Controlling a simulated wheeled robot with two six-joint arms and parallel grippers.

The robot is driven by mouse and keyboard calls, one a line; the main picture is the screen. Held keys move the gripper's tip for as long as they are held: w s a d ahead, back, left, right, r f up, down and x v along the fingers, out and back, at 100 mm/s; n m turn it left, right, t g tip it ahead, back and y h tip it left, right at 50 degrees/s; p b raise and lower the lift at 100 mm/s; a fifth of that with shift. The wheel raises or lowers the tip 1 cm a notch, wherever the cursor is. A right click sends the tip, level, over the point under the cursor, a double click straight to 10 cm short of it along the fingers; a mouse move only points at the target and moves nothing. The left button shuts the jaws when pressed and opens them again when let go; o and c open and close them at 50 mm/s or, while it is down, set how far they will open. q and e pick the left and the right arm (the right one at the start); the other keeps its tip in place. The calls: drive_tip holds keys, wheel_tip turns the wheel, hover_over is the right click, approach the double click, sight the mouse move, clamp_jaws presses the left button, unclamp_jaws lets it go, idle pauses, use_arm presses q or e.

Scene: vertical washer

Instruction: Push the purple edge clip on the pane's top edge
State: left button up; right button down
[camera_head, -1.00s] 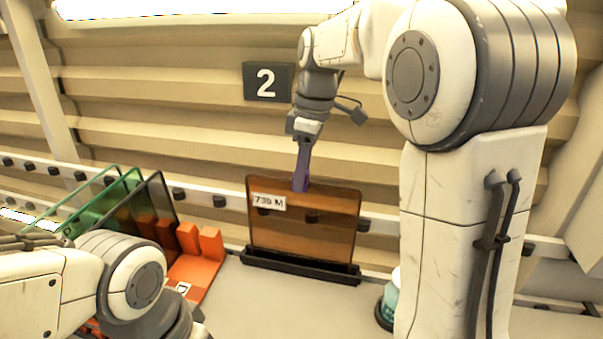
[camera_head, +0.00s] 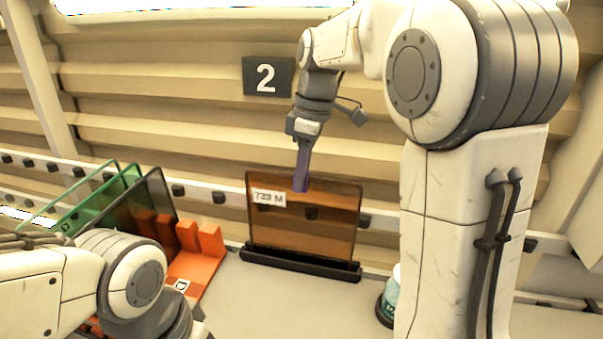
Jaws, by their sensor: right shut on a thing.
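The amber pane (camera_head: 305,225) stands upright in a black base (camera_head: 300,264) and bears a white label at its upper left. The purple edge clip (camera_head: 301,171) is at the middle of the pane's top edge, its lower end overlapping the edge in view. I cannot tell how far it sits on the edge. My right gripper (camera_head: 304,140) is above the pane, pointing down, and is shut on the clip's upper part. My left arm comes in at lower left; its gripper is not in view.
An orange rack (camera_head: 205,249) with green and dark panes (camera_head: 150,207) stands left of the amber pane. A teal-labelled container (camera_head: 391,297) stands at right, partly hidden by my right arm.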

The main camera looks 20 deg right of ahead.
drive_tip(key=c, duration=0.5)
unclamp_jaws()
drive_tip(key=shift+c, duration=0.2)
drive_tip(key=shift+w+d+r, duration=0.1)
drive_tip(key=shift+r, duration=0.4)
drive_tip(key=r, duration=0.3)
drive_tip(key=d+r, duration=0.1)
drive_tip(key=r, duration=0.2)
drive_tip(key=r+b, duration=0.1)
drive_tip(key=r, duration=0.2)
drive_tip(key=shift+d+r, duration=0.15)
drive_tip(key=shift+d, duration=0.05)
